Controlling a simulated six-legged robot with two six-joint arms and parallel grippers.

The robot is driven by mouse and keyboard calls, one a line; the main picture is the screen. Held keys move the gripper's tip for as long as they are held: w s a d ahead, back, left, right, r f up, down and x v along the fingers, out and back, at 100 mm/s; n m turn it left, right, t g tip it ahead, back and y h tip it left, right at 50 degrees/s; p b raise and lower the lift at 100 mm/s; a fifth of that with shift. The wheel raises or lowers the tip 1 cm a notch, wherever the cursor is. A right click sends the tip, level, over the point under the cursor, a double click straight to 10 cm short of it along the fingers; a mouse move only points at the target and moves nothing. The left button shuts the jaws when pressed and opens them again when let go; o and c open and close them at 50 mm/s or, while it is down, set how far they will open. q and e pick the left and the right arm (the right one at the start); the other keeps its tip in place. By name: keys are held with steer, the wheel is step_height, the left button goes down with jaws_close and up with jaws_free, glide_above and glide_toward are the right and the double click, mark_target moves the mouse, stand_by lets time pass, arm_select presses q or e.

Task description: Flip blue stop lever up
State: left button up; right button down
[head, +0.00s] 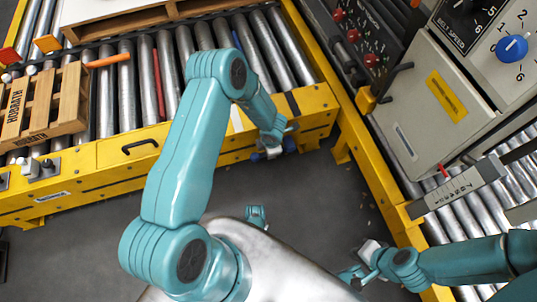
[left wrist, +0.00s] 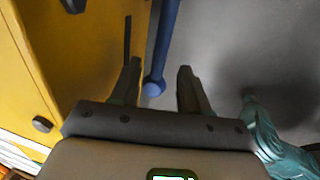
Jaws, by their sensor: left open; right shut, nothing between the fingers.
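The blue stop lever (left wrist: 165,38) is a blue bar with a rounded knob end. In the left wrist view it comes in from the top, beside the yellow frame, and its knob lies between the fingers of my open left gripper (left wrist: 157,78). I see no finger clearly touching it. In the head view my left gripper (head: 275,138) is at the yellow conveyor's front side, with bits of blue (head: 260,156) showing just below it; most of the lever is hidden there. My right gripper (head: 354,268) is shut and empty, low at the right, away from the lever.
The yellow-framed roller conveyor (head: 110,152) carries wooden pallets (head: 35,108) at the left. A control cabinet (head: 440,95) with knobs and a second roller conveyor (head: 465,215) stand at the right. Grey floor (head: 325,195) lies open between them.

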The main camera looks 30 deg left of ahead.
arm_select(q)
steer(key=shift+w+a+f+b, duration=0.15)
steer(key=shift+f+b, duration=0.15)
steer(key=shift+f, duration=0.6)
steer(key=shift+w+a+f+b, duration=0.1)
steer(key=shift+f+b, duration=0.15)
steer(key=shift+f, duration=0.65)
arm_select(e)
steer(key=shift+w+d+f, duration=0.1)
steer(key=shift+w+f, duration=0.1)
steer(key=shift+f, duration=0.25)
steer(key=shift+w+d+f, duration=0.1)
steer(key=shift+w+f, duration=0.1)
steer(key=shift+f, duration=0.2)
arm_select(q)
jaws_close()
steer(key=shift+s+r, duration=0.1)
steer(key=shift+r, duration=0.05)
arm_select(e)
steer(key=shift+r, duration=0.2)
